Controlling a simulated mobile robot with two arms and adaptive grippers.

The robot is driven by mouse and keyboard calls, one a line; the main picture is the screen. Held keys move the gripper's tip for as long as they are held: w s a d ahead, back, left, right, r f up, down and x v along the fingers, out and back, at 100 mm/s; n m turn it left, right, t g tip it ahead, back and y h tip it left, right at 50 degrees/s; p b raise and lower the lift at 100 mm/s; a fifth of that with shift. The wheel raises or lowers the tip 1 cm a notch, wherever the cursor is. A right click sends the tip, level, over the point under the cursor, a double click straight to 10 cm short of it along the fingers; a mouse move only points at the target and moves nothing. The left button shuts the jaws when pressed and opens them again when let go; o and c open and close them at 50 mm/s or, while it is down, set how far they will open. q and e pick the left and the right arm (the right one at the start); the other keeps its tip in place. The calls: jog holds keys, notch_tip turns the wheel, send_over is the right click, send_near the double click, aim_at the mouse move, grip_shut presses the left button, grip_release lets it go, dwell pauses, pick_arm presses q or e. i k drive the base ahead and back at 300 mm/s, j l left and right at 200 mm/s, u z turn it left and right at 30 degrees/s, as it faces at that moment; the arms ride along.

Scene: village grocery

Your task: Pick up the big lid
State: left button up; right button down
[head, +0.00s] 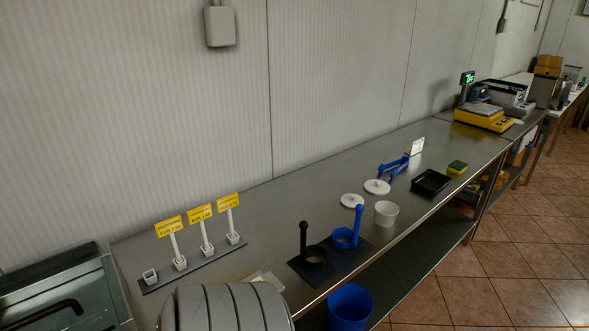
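Two flat white round lids lie on the steel counter (290,195), near its middle. The farther lid (377,187) looks a little wider, so it seems to be the big lid. The smaller-looking lid (352,201) lies just left of it and nearer. Both have a small raised spot on top. A white tub (386,214) stands to the right of the lids, close to the counter's front edge. Neither of my grippers shows in the head view.
A dark board (330,263) with black and blue upright-handled ring tools lies nearer. Blue tool (393,166), black tray (431,182) and sponge (457,167) lie beyond the lids. Price signs (200,215) stand at left; a blue bin (350,307) sits below the front edge.

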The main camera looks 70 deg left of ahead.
aim_at(374, 187)
jog(key=u, duration=1.7)
jog(key=k+j+z, duration=0.1)
jog(key=z, duration=3.95)
jog(key=u, duration=1.5)
jog(key=i+j+u, duration=0.15)
jog(key=u, duration=0.35)
jog(key=i+j+u, duration=0.2)
jog(key=u, duration=0.25)
jog(key=i+j+u, duration=0.1)
jog(key=u, duration=0.4)
jog(key=i+l+u, duration=0.1)
jog(key=i+u, duration=0.25)
jog(key=u, duration=0.15)
